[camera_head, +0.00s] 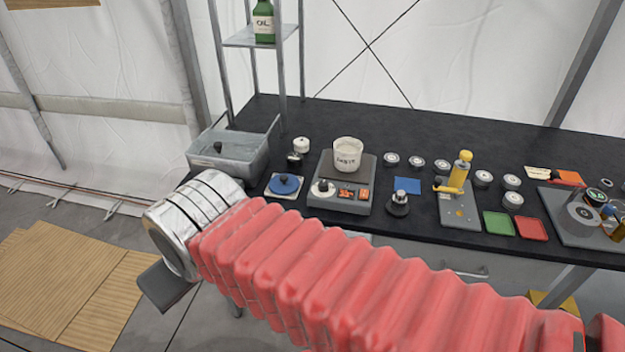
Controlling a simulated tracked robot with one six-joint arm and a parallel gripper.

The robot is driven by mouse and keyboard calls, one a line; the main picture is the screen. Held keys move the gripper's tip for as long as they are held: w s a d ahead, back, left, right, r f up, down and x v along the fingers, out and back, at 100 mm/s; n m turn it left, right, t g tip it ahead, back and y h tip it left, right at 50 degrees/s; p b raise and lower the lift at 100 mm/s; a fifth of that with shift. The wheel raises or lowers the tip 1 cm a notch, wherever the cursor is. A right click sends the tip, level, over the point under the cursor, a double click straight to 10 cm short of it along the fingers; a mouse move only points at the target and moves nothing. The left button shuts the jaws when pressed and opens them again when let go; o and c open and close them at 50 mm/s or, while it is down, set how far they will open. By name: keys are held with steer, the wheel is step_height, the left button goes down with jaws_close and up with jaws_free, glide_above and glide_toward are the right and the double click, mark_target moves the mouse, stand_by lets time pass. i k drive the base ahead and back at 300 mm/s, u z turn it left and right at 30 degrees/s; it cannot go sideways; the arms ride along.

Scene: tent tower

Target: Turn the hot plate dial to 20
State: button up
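The hot plate (324,203) is a grey box near the front edge of the black table. A round white dial (323,187) with a dark centre sits on its front left, beside small orange displays (355,193). The dial's setting is too small to read. A white cup (347,154) with dark lettering stands on the plate. My arm, in a red ribbed sleeve, crosses in front of the table. My gripper (166,287) shows only as a dark grey part below the metal wrist, left of and apart from the hot plate. Its fingertips cannot be made out.
A grey metal tub (207,157) stands at the table's left end, near a shelf post. A blue round item (285,185) lies left of the hot plate, a black knob-like item (398,203) right of it. A yellow lever device (459,190) stands farther right. The table's back is clear.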

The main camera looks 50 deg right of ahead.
mark_target(323, 186)
steer(key=u, duration=0.1)
steer(key=k, duration=0.9)
steer(key=z, duration=0.5)
steer(key=i, duration=1)
steer(key=z, duration=0.1)
